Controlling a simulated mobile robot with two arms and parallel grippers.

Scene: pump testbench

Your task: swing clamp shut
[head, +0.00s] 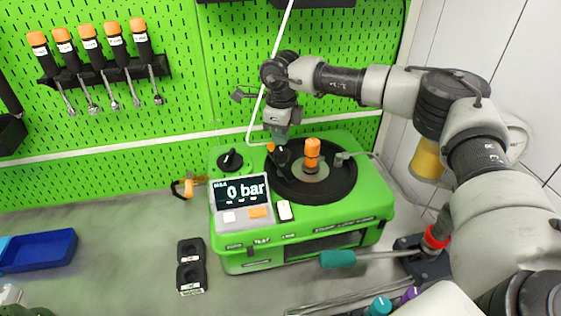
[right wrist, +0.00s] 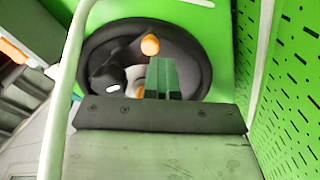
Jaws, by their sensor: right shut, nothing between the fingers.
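My right gripper (head: 280,136) points down just above this piece, shut and empty. Its green fingers (right wrist: 163,78) hide part of the plate in the right wrist view. My left gripper does not show clearly.
A white hose (head: 262,95) runs down close behind my right gripper. A display (head: 240,192) reads 0 bar, with a black knob (head: 230,160) above it. A green perforated wall (head: 220,60) stands close behind. The table front left is mostly free around a black holder (head: 191,265).

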